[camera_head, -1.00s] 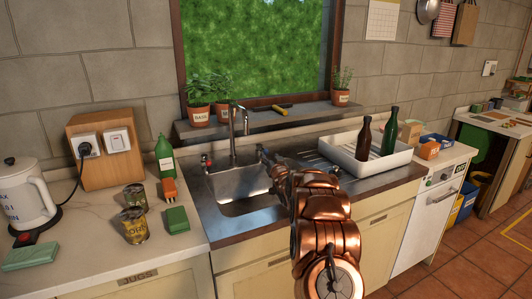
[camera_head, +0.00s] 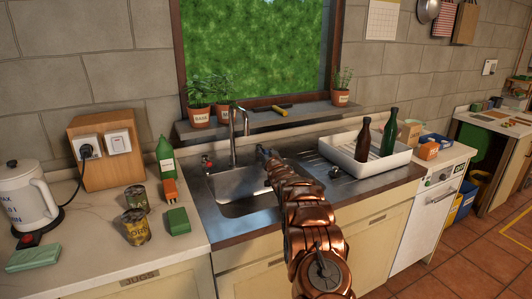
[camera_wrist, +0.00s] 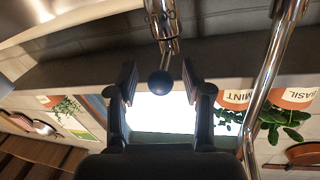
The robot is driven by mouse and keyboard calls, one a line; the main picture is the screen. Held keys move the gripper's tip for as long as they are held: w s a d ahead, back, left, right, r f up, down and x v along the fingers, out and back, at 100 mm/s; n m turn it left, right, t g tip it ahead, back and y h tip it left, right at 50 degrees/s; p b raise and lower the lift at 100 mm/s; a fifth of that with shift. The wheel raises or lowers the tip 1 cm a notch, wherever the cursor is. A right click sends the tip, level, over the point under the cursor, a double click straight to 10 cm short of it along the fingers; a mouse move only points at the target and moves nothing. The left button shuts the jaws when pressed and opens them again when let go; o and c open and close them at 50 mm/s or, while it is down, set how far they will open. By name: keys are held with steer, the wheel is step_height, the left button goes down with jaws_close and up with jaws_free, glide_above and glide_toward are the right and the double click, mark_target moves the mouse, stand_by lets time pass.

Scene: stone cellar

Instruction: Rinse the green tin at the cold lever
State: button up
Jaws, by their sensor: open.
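Two tins stand on the counter left of the sink. The rear tin (camera_head: 135,197) looks dull green; the front tin (camera_head: 135,228) looks yellowish. The tap (camera_head: 233,135) rises behind the sink basin (camera_head: 240,187), with a red-marked lever (camera_head: 207,161) on its left. In the wrist view, the cold lever's blue ball knob (camera_wrist: 160,83) sits between the fingers of my gripper (camera_wrist: 160,87). The fingers are open, with a gap on either side of the knob. In the head view my gripper (camera_head: 264,153) is small, just right of the tap; the cold lever is hidden there.
A green bottle (camera_head: 164,157), an orange item (camera_head: 170,190) and a green block (camera_head: 178,220) stand between tins and sink. A white tray (camera_head: 340,148) with two bottles is right of my arm. Potted herbs (camera_head: 199,115) line the sill. A kettle (camera_head: 28,198) is far left.

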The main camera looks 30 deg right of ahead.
steer(key=shift+w, duration=0.1)
jaws_close()
stand_by(0.5)
